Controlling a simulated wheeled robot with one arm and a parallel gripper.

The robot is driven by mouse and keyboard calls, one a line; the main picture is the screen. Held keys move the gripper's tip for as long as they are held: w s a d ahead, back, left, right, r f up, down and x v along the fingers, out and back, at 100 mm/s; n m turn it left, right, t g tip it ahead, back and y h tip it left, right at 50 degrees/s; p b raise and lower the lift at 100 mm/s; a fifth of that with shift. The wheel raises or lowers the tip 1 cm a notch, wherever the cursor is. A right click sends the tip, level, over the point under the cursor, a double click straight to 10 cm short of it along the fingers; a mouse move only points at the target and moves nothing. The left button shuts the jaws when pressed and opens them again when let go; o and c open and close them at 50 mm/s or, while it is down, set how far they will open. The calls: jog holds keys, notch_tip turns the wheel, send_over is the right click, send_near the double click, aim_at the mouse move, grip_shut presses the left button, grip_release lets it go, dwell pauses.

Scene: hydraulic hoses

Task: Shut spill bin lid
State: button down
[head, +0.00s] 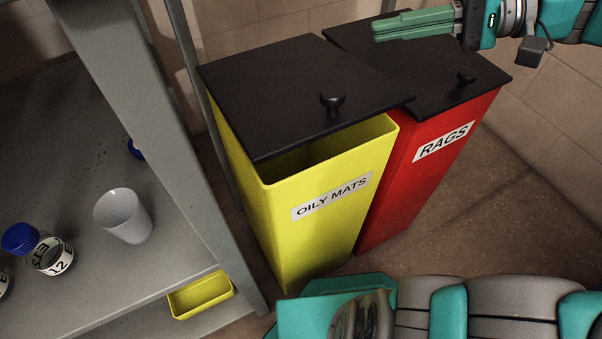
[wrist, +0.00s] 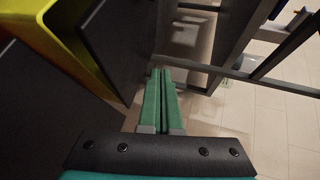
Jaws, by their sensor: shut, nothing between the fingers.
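The yellow bin (head: 330,225) is labelled OILY MATS; no label reads "spill". Its black lid (head: 270,85) with a knob (head: 332,103) is partly open, with a gap above the front rim that shows the dark inside. In the wrist view the lid (wrist: 122,45) stands at an angle to the yellow rim (wrist: 72,50). My gripper (head: 377,28) is shut and empty, fingers pointing left, near the back of the two bins. In the wrist view my fingertips (wrist: 161,74) appear close to the lid's edge; I cannot tell whether they touch.
The red RAGS bin (head: 425,160) stands right beside the yellow one, its black lid (head: 440,80) down. A grey shelf (head: 150,130) on the left holds a white cup (head: 124,216), a blue-capped jar (head: 45,252) and a yellow tray (head: 202,294). Floor is clear at right.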

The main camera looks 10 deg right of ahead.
jog(key=s+d+b, duration=0.2)
jog(key=s+d, duration=0.5)
jog(key=s, duration=0.2)
jog(key=shift+s, duration=0.2)
dwell(0.9)
dwell(0.5)
